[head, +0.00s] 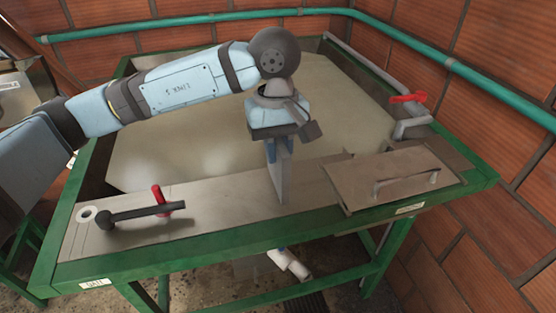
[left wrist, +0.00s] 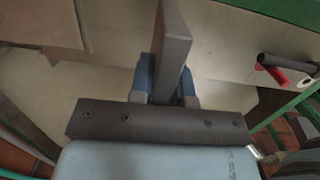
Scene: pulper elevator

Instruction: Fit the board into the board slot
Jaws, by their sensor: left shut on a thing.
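My left gripper (head: 277,148) reaches down over the front metal deck of the tank and is shut on a grey board (head: 283,182). The board is a flat, narrow plate held upright, its lower end at the deck near the front rim. In the left wrist view, the board (left wrist: 173,42) stands edge-on between the blue fingers of the gripper (left wrist: 164,82). I cannot make out the board slot, nor whether the board's lower end is inside it or only above it. My right gripper is not in view.
The green-framed tank (head: 185,258) holds murky liquid (head: 205,130). A hatch plate (head: 365,178) with a bar handle sits right. A red-handled valve (head: 408,98) and brick walls stand behind.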

